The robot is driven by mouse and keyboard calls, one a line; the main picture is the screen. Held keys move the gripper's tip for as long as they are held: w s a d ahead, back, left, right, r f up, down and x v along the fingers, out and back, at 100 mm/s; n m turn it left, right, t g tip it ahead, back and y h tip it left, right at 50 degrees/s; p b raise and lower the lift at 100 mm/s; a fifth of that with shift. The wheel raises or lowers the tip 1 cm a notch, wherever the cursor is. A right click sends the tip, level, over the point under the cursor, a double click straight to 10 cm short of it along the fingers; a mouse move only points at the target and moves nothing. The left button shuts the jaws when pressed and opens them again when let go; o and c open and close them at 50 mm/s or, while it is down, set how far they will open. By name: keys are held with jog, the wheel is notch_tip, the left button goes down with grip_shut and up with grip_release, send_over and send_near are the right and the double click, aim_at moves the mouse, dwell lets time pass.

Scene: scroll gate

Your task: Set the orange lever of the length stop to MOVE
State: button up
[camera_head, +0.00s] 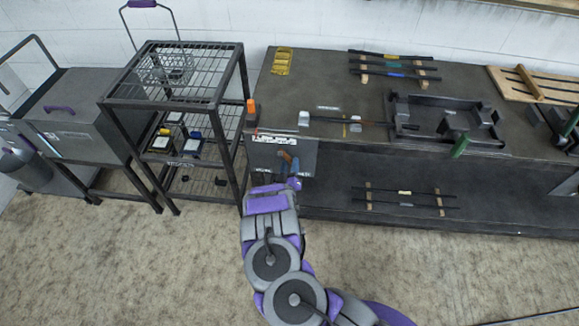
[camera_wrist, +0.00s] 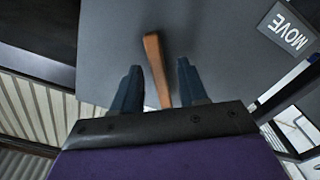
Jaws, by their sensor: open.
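The orange lever (camera_wrist: 156,68) stands out on a grey panel (camera_wrist: 215,70) in the wrist view, leaning slightly left. Its lower end is hidden behind my gripper's body. My gripper (camera_wrist: 158,75) is open, with one dark finger on each side of the lever. I cannot tell whether either finger touches it. A MOVE label (camera_wrist: 286,32) is on the panel at the upper right. In the head view my gripper (camera_head: 291,167) is at the panel (camera_head: 268,157) on the bench's left end, where the lever (camera_head: 286,157) shows only small.
A black wire-shelf rack (camera_head: 230,100) stands close to the left of the panel. The bench top (camera_head: 330,85) carries a dark fixture (camera_head: 430,105) and several rods on wooden strips. The floor in front is mostly clear.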

jog(key=shift+w, duration=0.1)
grip_shut()
dwell(0.4)
dwell(0.3)
